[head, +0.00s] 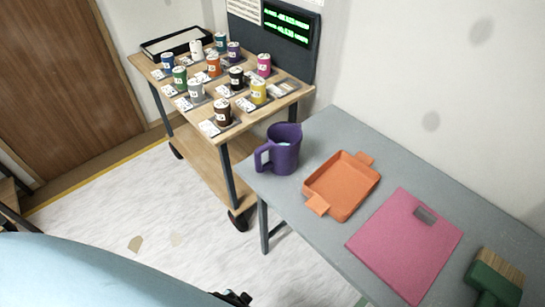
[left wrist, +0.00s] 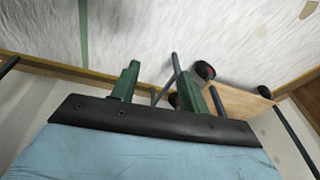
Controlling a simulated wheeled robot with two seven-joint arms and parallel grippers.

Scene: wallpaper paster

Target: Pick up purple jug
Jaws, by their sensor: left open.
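The purple jug (head: 286,152) stands upright on the grey table (head: 262,183), near its far left corner, in the head view. Its handle points left and its top is open. My left arm comes in light blue at the bottom left of the head view; only a small dark part of its end shows at the bottom edge. In the left wrist view my left gripper (left wrist: 158,85) has its two green fingers apart with nothing held between them. It is low and nearer than the jug, apart from it. The jug cannot be made out in the left wrist view. My right gripper is out of view.
An orange tray (head: 341,186), a pink board (head: 390,258) and a green-handled brush (head: 493,279) lie right of the jug. A wooden cart (head: 190,143) with several colored cans stands behind left, close to the table. White floor (head: 130,215) is clear at left.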

